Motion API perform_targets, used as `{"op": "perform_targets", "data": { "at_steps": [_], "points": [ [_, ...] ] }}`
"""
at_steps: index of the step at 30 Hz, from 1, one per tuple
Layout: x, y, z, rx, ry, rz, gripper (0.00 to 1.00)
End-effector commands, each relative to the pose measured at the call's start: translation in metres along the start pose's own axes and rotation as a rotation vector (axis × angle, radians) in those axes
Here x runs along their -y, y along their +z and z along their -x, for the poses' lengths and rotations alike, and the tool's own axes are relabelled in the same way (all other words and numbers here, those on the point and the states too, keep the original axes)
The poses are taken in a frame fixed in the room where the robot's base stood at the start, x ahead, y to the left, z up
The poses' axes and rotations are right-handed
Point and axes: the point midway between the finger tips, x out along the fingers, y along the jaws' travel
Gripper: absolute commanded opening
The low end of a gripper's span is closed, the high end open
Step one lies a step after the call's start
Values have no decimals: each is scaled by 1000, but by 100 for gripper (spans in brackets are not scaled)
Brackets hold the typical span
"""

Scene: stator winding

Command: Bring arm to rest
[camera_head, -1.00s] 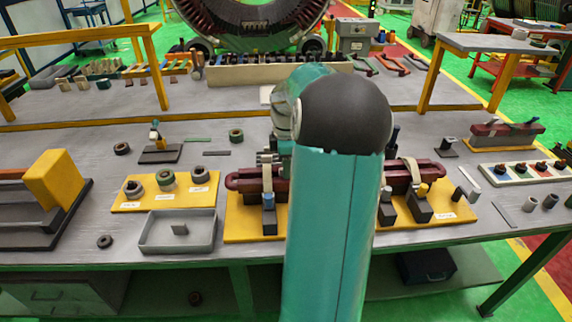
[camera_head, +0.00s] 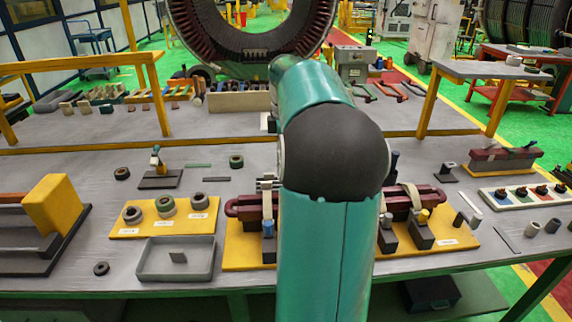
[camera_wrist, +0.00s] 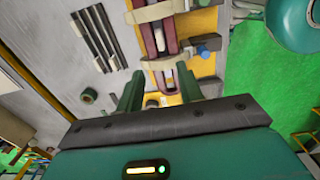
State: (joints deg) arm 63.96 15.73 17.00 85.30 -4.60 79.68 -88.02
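My arm rises through the middle of the head view, and its dark elbow (camera_head: 335,155) hides part of the workpiece behind it. My gripper (camera_wrist: 159,90) shows in the wrist view with its two green fingers apart and nothing between them. It is above the bench, with the dark red coil (camera_wrist: 158,40) and its yellow base plate (camera_wrist: 205,66) below and beyond the fingers. In the head view the coil (camera_head: 428,196) lies in clamps on the yellow plate (camera_head: 455,236); its middle is hidden by my arm. My gripper cannot be made out in the head view.
A grey tray (camera_head: 150,274) and a yellow plate with several rings (camera_head: 125,232) stand left of the coil fixture. A second red coil (camera_head: 505,158) and a white strip with coloured parts (camera_head: 488,198) are at right. A large stator ring (camera_head: 190,40) stands behind.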

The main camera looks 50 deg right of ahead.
Motion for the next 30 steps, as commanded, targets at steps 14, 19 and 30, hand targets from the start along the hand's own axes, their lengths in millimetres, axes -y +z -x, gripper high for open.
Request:
{"op": "perform_targets", "data": {
  "at_steps": [14,19,30],
  "points": [
    [0,0,3,0,0,0,37],
    [0,0,3,0,0,0,37],
    [52,-84,22,24,86,-93,37]
  ]
}}
